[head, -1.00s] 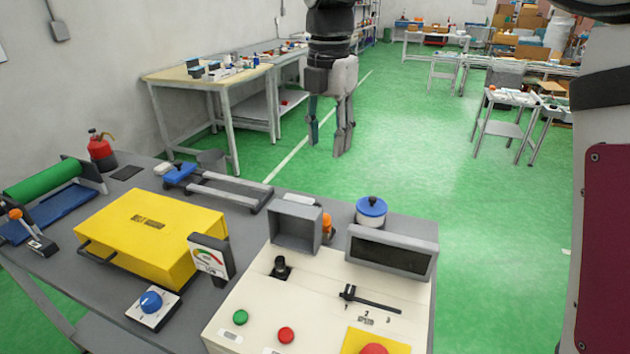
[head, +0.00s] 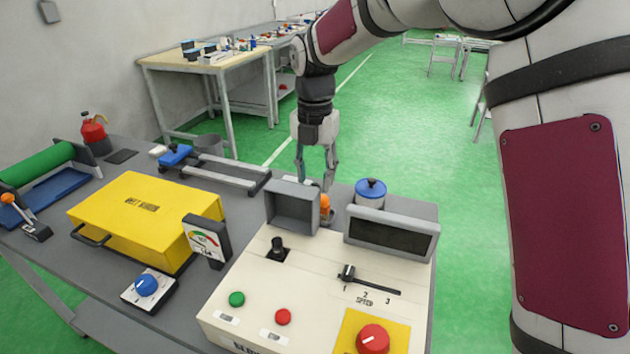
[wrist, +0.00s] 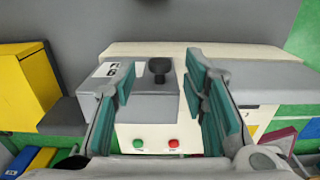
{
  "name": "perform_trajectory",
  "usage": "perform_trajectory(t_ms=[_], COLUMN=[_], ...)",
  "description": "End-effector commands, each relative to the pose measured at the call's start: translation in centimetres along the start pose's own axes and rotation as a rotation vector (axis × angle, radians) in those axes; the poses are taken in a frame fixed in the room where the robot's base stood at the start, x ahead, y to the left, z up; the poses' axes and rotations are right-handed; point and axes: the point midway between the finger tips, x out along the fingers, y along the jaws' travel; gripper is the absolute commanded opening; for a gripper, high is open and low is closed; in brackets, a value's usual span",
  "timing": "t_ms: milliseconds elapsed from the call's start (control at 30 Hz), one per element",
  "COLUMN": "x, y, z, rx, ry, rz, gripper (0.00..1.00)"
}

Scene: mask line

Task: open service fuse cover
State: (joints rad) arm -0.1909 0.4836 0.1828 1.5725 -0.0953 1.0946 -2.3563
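No part is clearly readable as the service fuse cover. A grey box-shaped hood (head: 292,207) stands at the back of the cream control panel (head: 310,290), left of the dark display. In the wrist view, a grey surface with a partly legible white label (wrist: 106,70) lies beside the left finger. A black knob (head: 278,250) sits in front of the hood and shows between the fingers in the wrist view (wrist: 158,68). My gripper (head: 315,180) points down behind the hood. Its teal-padded fingers (wrist: 160,105) are apart with nothing held; contact with the hood is unclear.
A display (head: 390,238), a blue-lidded pot (head: 370,191) and an orange object (head: 325,206) stand close around the hood. A slider (head: 370,285), buttons and a red knob (head: 373,338) are on the panel. A yellow case (head: 145,215) and a gauge (head: 206,241) stand left.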

Motion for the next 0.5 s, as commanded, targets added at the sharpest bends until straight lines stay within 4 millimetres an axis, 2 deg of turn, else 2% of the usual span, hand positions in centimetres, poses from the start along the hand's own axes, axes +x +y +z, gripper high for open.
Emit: perform_trajectory(t_ms=[200, 500], x=[1.8, 2.0], y=[0.0, 0.0], z=[0.0, 0.0], rx=[0.0, 0.001], ry=[0.001, 0.0], rz=[-0.001, 0.0], gripper=[0.4, 0.4])
